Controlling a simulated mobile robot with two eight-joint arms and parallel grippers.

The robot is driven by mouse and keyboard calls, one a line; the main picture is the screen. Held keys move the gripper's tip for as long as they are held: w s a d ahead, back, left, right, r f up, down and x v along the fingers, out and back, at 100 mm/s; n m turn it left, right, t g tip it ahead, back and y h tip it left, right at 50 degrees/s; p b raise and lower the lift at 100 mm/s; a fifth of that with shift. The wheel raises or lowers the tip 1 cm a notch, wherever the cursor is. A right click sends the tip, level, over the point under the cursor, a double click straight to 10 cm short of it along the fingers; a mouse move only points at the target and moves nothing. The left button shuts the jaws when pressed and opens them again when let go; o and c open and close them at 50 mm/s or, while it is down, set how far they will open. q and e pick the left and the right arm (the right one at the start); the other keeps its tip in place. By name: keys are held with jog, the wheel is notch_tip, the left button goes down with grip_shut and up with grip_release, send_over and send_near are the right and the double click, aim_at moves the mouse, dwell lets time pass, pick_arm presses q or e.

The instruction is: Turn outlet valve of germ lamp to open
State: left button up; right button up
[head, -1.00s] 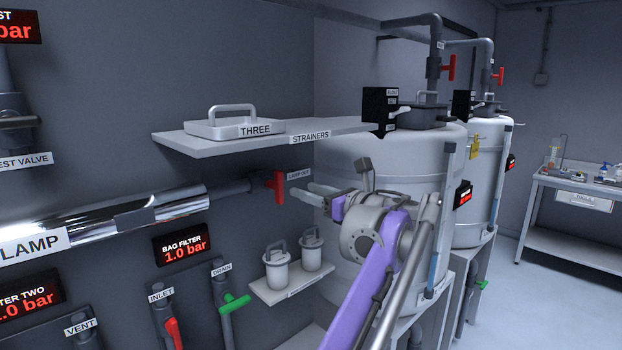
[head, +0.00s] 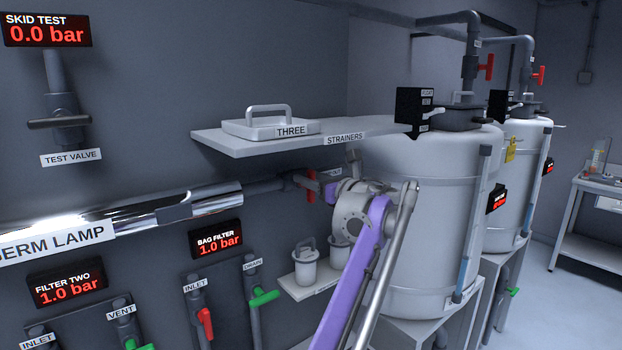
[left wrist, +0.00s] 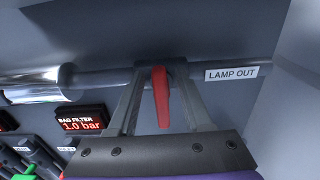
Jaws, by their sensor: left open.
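The germ lamp (head: 150,215) is a shiny metal tube along the wall, with a pipe running right from it. Its outlet valve has a red handle (left wrist: 161,97), beside a LAMP OUT label (left wrist: 231,73) in the left wrist view. The handle points down, across the pipe. My left gripper (left wrist: 160,75) is open, with one finger on each side of the red handle; I cannot tell whether either finger touches it. In the head view the red handle (head: 311,183) is partly hidden by my left gripper (head: 318,186). My right gripper is out of view.
A shelf labelled STRAINERS (head: 235,142) juts out above the valve. Small strainer pots stand on a lower shelf (head: 300,290). A large white tank (head: 425,230) stands close to the right of my arm. Inlet, drain and vent valves sit below the lamp.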

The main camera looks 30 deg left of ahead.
pick_arm(q)
grip_shut()
